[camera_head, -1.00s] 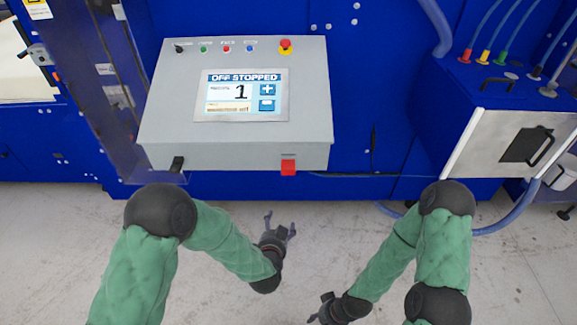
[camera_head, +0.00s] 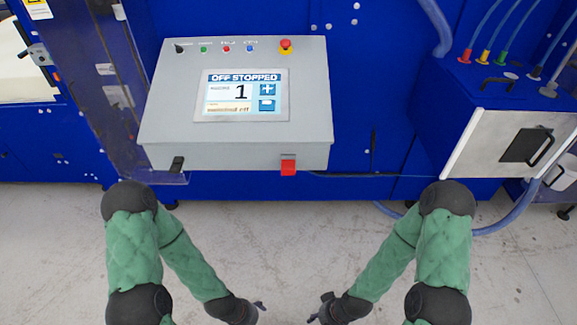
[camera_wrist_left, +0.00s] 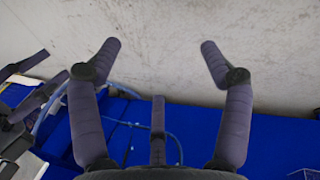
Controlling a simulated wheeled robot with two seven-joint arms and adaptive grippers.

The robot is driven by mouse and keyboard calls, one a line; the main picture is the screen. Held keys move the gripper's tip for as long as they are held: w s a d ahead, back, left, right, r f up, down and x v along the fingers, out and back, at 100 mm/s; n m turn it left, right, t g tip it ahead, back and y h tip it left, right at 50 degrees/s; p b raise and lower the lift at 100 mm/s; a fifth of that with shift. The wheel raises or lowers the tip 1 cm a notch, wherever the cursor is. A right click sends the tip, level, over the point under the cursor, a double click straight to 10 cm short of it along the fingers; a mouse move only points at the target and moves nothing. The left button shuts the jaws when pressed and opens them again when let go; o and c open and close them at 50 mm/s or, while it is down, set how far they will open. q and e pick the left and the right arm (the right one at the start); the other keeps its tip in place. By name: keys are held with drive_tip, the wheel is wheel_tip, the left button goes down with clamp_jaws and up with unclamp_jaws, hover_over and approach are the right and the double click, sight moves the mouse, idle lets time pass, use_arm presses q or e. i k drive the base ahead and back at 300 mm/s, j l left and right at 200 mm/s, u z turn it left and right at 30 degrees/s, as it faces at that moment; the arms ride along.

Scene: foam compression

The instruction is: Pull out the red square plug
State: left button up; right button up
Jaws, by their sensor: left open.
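The red square plug (camera_head: 288,167) sits at the lower front edge of the grey control box (camera_head: 235,155), right of its middle. A thin blue cable runs off to the right near it. My left gripper (camera_head: 260,307) is low in the head view, well below the plug and apart from it. In the left wrist view the fingers of my left gripper (camera_wrist_left: 160,50) are spread wide with nothing between them. My right gripper (camera_head: 317,310) hangs to its right, also away from the plug, with its fingers apart. The plug cannot be made out in the left wrist view.
The box has a screen (camera_head: 241,95), small buttons and a red emergency knob (camera_head: 285,46). A black latch (camera_head: 177,163) is at its lower left. A blue machine (camera_head: 375,100) stands behind. The pale floor (camera_head: 270,240) below the box is clear.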

sight(287, 166)
drive_tip(key=z, duration=1.75)
drive_tip(key=k+j, duration=0.1)
drive_tip(key=j, duration=0.35)
drive_tip(key=k+j, duration=0.1)
drive_tip(key=j, duration=0.3)
drive_tip(key=k+j, duration=0.15)
drive_tip(key=j, duration=0.3)
drive_tip(key=k+j, duration=0.1)
drive_tip(key=j, duration=0.3)
